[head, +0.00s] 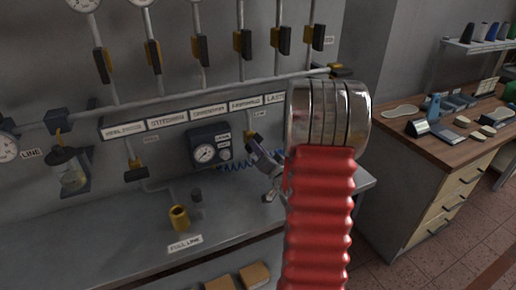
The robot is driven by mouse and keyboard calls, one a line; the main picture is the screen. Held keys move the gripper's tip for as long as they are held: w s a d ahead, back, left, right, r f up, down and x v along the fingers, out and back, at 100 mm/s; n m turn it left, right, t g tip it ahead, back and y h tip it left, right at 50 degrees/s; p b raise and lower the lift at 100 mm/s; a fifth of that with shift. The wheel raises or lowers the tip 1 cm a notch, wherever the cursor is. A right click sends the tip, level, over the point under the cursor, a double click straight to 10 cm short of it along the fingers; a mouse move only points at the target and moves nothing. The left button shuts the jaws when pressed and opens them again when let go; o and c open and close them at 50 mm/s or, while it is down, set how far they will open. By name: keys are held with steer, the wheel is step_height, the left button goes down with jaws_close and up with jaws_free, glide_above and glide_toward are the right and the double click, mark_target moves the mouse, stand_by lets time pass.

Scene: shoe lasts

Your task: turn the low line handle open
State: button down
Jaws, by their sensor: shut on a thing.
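The low line valve (249,130) is a small yellow body under the label strip on the grey wall panel, with a small label beside it that is too small to read surely. Its dark handle (254,139) shows only in part. My gripper (258,145) is at this handle, shut on it, angled up from the lower right. The fingertips are small and partly merge with the handle. My red bellows arm and its chrome rings hide the panel just to the right.
A similar dark-handled valve (135,170) hangs further left. A dark gauge box (209,147) and a blue coiled hose (238,168) are close left of my gripper. A wooden workbench (450,138) is at right.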

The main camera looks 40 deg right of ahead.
steer(key=shift+a+f, duration=0.1)
steer(key=shift+f, duration=0.25)
steer(key=c, duration=2.1)
jaws_free()
steer(key=o, duration=0.4)
steer(key=shift+r, duration=0.2)
steer(key=shift+s, duration=0.1)
